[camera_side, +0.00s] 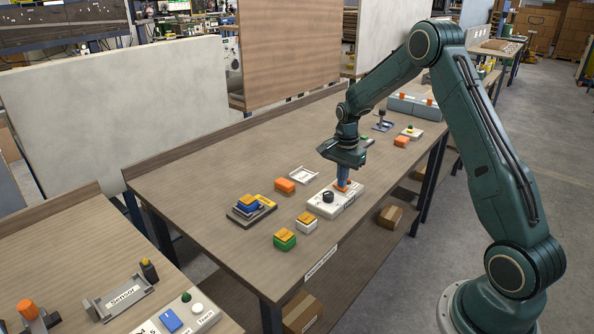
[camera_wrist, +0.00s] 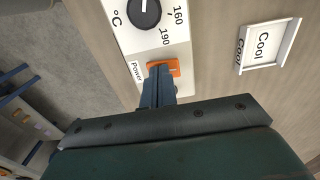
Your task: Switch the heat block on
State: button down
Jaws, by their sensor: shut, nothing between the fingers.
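The heat block (camera_side: 322,208) is a white box on the table with a black dial knob (camera_side: 327,197) on top. In the wrist view its panel (camera_wrist: 182,50) shows the dial knob (camera_wrist: 144,12), marks of 160 and 190 °C, and an orange rocker switch (camera_wrist: 174,68) labelled Power. My gripper (camera_side: 343,184) points down over the switch end of the block. In the wrist view its shut blue fingers (camera_wrist: 158,74) reach the orange switch and cover part of it. I cannot tell whether they press it or which way it is tipped.
A white tray marked Cool (camera_wrist: 263,46) lies beside the block; it also shows in the side view (camera_side: 304,174). An orange block (camera_side: 285,186), a dark fixture with blue and yellow parts (camera_side: 250,210), and green (camera_side: 285,240) and white (camera_side: 306,224) stacks stand nearby.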

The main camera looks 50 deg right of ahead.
jog(key=shift+r, duration=0.15)
notch_tip(320, 180, up, 14)
jog(key=s, duration=0.2)
jog(key=shift+s+f, duration=0.2)
dwell(0.4)
